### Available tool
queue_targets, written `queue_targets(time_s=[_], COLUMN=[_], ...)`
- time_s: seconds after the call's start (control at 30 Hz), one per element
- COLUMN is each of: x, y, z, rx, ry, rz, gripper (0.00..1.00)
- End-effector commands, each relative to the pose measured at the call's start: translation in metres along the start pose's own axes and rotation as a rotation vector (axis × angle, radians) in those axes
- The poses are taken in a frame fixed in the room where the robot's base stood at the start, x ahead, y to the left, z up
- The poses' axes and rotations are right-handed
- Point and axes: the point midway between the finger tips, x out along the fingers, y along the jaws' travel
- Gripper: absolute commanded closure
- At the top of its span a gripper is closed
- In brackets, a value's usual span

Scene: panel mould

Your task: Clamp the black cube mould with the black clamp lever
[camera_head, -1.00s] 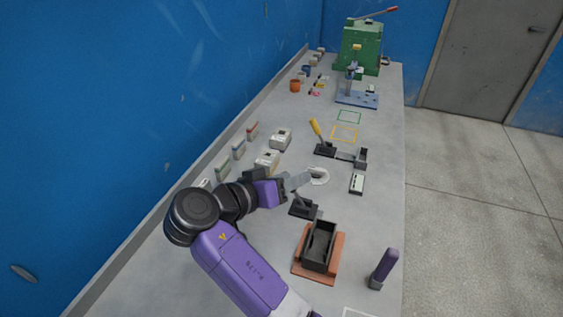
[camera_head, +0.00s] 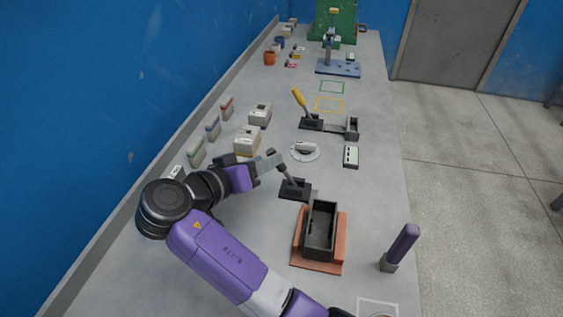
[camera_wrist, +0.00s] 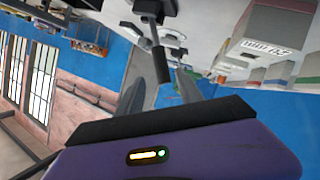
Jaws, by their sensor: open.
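The black cube mould (camera_head: 320,226) is an open, dark box on a reddish-brown base plate (camera_head: 341,245) at the near right of the bench. The black clamp lever (camera_head: 288,174) rises from a dark base (camera_head: 294,190) just behind and left of the mould, its handle leaning up and left. Whether the clamp presses on the mould cannot be told. My gripper (camera_head: 273,160) is open at the upper end of the lever. In the wrist view, the lever's dark handle end (camera_wrist: 162,66) shows between the open fingers (camera_wrist: 162,92), with no grip visible.
A yellow-handled clamp (camera_head: 300,100), a round dial (camera_head: 305,151) and a small panel (camera_head: 351,157) stand farther back. White boxes (camera_head: 247,141) line the left side. A purple-handled upright tool (camera_head: 403,241) stands right of the mould.

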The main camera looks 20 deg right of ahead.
Motion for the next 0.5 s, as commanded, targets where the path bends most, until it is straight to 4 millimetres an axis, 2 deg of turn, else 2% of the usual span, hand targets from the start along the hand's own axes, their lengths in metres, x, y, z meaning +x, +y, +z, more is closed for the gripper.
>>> queue_targets(time_s=[0.03, 0.27, 0.5], x=[0.003, 0.013, 0.05], y=[-0.004, -0.005, -0.004], z=[0.007, 0.008, 0.008], rx=[0.0, 0.0, -0.001], ry=[0.0, -0.001, -0.002], rz=[0.0, 0.001, 0.004], gripper=[0.57, 0.57, 0.57])
